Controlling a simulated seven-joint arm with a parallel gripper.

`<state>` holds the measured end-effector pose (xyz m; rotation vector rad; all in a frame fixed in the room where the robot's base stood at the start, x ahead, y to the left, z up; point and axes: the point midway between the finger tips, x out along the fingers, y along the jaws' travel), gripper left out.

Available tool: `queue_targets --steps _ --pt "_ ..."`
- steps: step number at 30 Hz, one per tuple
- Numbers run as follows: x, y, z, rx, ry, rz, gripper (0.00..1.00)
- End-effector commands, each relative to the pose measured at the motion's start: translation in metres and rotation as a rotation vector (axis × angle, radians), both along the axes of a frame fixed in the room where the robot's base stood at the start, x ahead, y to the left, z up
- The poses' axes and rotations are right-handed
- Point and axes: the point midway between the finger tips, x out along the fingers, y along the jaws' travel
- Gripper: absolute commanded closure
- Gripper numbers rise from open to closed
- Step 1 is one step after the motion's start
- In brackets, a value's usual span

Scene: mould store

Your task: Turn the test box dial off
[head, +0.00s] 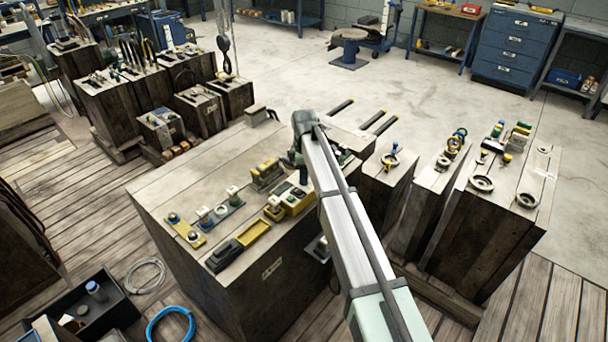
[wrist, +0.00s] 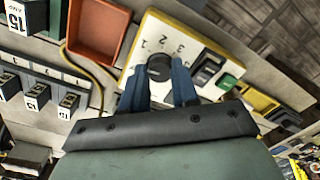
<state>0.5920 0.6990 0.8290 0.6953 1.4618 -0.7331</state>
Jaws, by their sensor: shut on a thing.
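The test box (wrist: 152,42) shows in the wrist view as a cream panel marked with the numbers 1, 2 and 3. Its round black dial (wrist: 158,67) sits between the two blue fingers of my gripper (wrist: 160,82). The fingers are shut on the dial, one on each side. The dial's pointer and any off mark cannot be made out.
An orange tray (wrist: 72,32), a yellow cable and several labelled grey blocks (wrist: 68,106) are to the left. In the head view, parts crowd the wooden block top (head: 165,183).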

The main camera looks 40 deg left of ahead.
Motion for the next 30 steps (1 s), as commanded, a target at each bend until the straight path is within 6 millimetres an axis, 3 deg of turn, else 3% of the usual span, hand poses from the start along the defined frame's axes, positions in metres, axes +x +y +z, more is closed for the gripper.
queue_targets --steps 10,11,18,30 --pt "0.0002 0.0002 0.0002 0.000 0.000 0.004 1.00" --pt "0.0002 0.0001 0.0002 0.000 0.000 0.004 0.70" --pt "0.0001 0.0001 0.0001 0.000 0.000 0.003 0.47" --pt "0.0003 0.0003 0.0079 0.000 0.000 0.002 0.45"
